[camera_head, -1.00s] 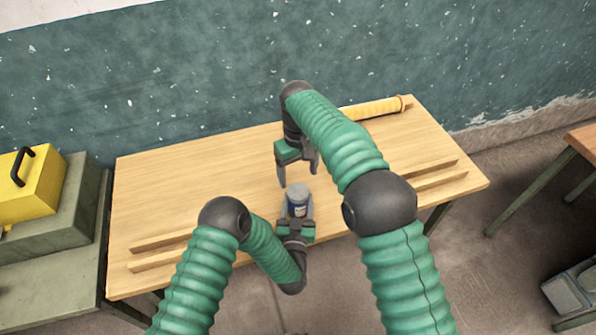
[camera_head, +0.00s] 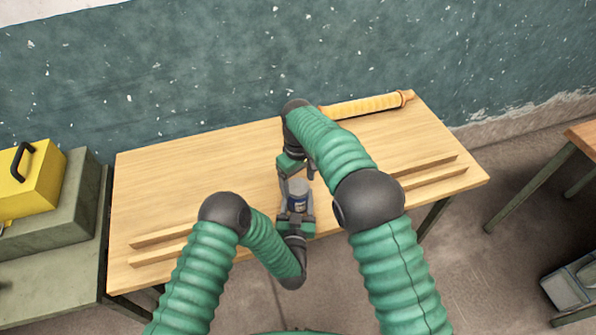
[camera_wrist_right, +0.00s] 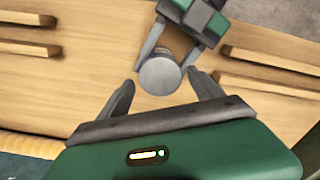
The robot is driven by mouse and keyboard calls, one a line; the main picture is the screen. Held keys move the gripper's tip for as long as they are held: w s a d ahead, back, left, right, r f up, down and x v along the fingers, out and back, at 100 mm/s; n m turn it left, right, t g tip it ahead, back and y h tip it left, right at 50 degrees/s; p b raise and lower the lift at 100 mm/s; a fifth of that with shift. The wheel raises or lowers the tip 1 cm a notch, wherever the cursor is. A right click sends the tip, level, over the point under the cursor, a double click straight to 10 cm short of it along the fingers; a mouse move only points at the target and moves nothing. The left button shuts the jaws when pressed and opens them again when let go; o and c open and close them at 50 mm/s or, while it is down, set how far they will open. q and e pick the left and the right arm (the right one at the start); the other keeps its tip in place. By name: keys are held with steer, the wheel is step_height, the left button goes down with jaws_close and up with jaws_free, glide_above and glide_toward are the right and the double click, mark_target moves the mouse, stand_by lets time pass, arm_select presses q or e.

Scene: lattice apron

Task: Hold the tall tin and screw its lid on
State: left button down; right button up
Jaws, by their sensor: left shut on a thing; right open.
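The tall tin (camera_head: 298,205), grey with a dark blue label, stands upright near the front middle of the table. A flat round grey lid (camera_wrist_right: 160,76) shows on top of it in the right wrist view; I cannot tell how tightly it sits. My left gripper (camera_head: 297,214) is shut on the tin from the front. My right gripper (camera_head: 296,180) is open, just above and behind the tin. In the right wrist view its fingertips (camera_wrist_right: 161,79) stand on either side of the lid, with a gap at the left finger.
The wooden table (camera_head: 200,170) has low wooden strips at its left (camera_head: 160,245) and right (camera_head: 430,175). A yellow roller-like bar (camera_head: 365,106) lies along the back edge. A yellow box (camera_head: 25,185) stands off to the left. The table's left middle is clear.

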steer(key=shift+f, duration=0.55)
steer(key=shift+c, duration=0.2)
steer(key=c, duration=1.4)
steer(key=o, duration=1.6)
